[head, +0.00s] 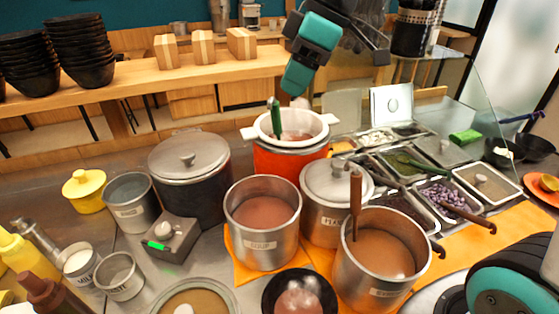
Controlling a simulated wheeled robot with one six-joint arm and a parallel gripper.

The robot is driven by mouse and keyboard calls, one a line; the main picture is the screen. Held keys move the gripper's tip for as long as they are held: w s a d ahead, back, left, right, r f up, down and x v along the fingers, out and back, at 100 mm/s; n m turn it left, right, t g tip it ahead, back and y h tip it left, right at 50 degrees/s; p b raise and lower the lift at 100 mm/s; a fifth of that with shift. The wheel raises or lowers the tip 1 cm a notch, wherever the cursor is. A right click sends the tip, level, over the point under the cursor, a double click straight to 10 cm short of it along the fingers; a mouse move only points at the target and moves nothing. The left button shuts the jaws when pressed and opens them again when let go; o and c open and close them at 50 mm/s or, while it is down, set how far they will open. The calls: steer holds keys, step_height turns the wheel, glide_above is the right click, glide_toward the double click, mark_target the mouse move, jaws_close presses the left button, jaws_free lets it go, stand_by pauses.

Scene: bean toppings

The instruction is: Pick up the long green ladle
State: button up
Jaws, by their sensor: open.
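A ladle with an upright green handle (275,115) stands in the white-lined red-orange pot (289,157) near the middle of the head view. The lower part of the ladle is hidden inside the pot. My gripper (320,65) is at the upper middle, above and to the right of the green handle. It is open and appears apart from the handle, though the exact depth gap is hard to judge.
A lidded dark pot (188,160) stands left of the red-orange pot. Steel pots of brown liquid (262,212) and (383,255) stand in front. Topping trays (440,190) and a glass screen (505,95) are to the right. Stacked black bowls (80,50) are at upper left.

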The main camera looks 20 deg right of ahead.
steer(key=w+d+r+n+t, duration=0.1)
steer(key=w+d+n, duration=0.2)
steer(key=w+d, duration=0.55)
steer(key=p, duration=0.1)
glide_toward(276, 113)
step_height(276, 113, down, 4)
steer(key=w+a, duration=0.1)
steer(key=w, duration=0.1)
steer(key=shift+n, duration=0.3)
steer(key=shift+p+x, duration=1.35)
steer(key=shift+x, duration=2)
steer(key=shift+w+d, duration=0.1)
jaws_close()
